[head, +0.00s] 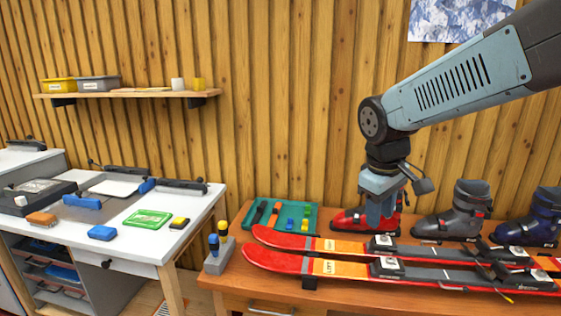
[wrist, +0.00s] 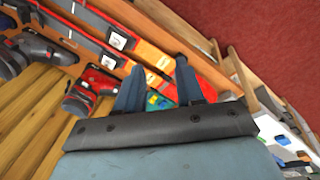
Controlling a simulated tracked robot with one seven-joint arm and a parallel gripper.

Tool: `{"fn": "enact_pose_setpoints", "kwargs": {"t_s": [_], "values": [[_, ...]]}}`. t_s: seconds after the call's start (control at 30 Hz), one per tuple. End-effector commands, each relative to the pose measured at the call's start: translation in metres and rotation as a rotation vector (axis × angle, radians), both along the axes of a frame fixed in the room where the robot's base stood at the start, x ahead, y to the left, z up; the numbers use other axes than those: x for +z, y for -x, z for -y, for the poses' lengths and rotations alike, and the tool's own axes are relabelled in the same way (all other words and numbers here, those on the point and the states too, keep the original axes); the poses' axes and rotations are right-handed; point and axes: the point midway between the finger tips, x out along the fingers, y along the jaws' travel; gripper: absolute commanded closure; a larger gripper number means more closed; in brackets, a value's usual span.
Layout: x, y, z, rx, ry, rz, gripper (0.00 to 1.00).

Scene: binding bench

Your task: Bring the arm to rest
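My gripper (head: 380,208) hangs from my arm above the back part of the wooden bench (head: 235,283), in front of the red ski boot (head: 352,221) in the head view. In the wrist view my gripper (wrist: 158,88) shows two blue fingers set apart, with nothing seen between them but the scene beyond. The arm reaches in from the upper right. The red boot is partly hidden behind the fingers in the head view.
Two red skis (head: 290,262) lie along the bench. A grey boot (head: 455,212) and a blue boot (head: 541,217) stand behind them. A green tool tray (head: 262,228) lies left of my gripper. A white workbench (head: 125,232) stands at left, below a wall shelf (head: 130,94).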

Motion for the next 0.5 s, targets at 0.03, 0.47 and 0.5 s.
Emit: {"fn": "enact_pose_setpoints", "kwargs": {"t_s": [0.03, 0.47, 0.5], "values": [[0.007, 0.01, 0.006, -0.049, -0.026, 0.033, 0.63], [0.04, 0.077, 0.027, -0.418, -0.238, 0.276, 0.63], [0.041, 0.082, 0.028, -0.443, -0.253, 0.293, 0.63]]}}
